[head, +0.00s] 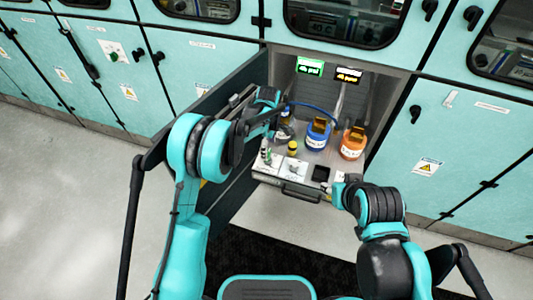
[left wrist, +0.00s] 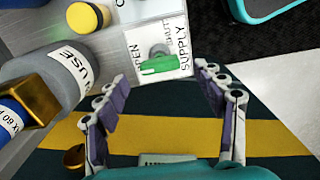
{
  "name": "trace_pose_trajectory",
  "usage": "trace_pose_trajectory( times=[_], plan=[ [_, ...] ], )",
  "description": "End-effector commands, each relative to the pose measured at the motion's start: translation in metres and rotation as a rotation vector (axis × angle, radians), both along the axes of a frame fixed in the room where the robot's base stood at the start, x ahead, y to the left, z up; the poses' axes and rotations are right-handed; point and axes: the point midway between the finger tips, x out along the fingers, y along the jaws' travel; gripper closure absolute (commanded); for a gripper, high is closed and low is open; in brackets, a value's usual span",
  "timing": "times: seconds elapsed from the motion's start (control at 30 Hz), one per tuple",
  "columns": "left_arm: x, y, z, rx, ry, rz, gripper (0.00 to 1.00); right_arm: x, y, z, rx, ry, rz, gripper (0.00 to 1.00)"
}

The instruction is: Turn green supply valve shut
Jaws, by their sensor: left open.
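The green supply valve (left wrist: 160,64) sits on a white plate marked OPEN, SHUT and SUPPLY in the left wrist view. Its green handle lies roughly crosswise in that picture, with a grey round hub behind it. In the head view the valve is a small green spot (head: 267,157) at the left of the pulled-out tray. My left gripper (left wrist: 164,84) is open and empty, its two fingers apart on either side of the valve in the picture; contact is not visible. My right gripper (head: 338,186) is by the tray's right end, its fingers not clear.
The tray (head: 272,171) also bears a yellow knob (head: 292,147), a blue container (head: 317,135) and an orange container (head: 353,143). An open dark door (head: 233,180) stands left of the bay. Two lit displays (head: 310,66) hang above. Cabinets line both sides.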

Motion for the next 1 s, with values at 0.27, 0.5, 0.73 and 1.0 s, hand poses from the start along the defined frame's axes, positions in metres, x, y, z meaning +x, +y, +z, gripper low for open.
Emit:
trace_pose_trajectory(
  times=[0.27, 0.5, 0.73, 1.0],
  plan=[
    [0.0, 0.0, -0.033, 0.0, -0.001, -0.001, 0.31, 0.0, 0.0, -0.013, 0.0, 0.0, 0.0, 0.6],
    [0.0, 0.0, -0.034, 0.0, -0.001, -0.001, 0.31, 0.0, 0.0, -0.012, 0.0, 0.0, 0.0, 0.6],
    [0.0, 0.0, -0.034, 0.0, -0.001, -0.001, 0.76, 0.0, 0.0, -0.012, 0.0, 0.0, 0.0, 0.6],
    [0.0, 0.0, -0.034, 0.0, -0.001, -0.01, 0.81, 0.0, 0.0, -0.012, 0.0, 0.0, 0.0, 0.6]
  ],
)
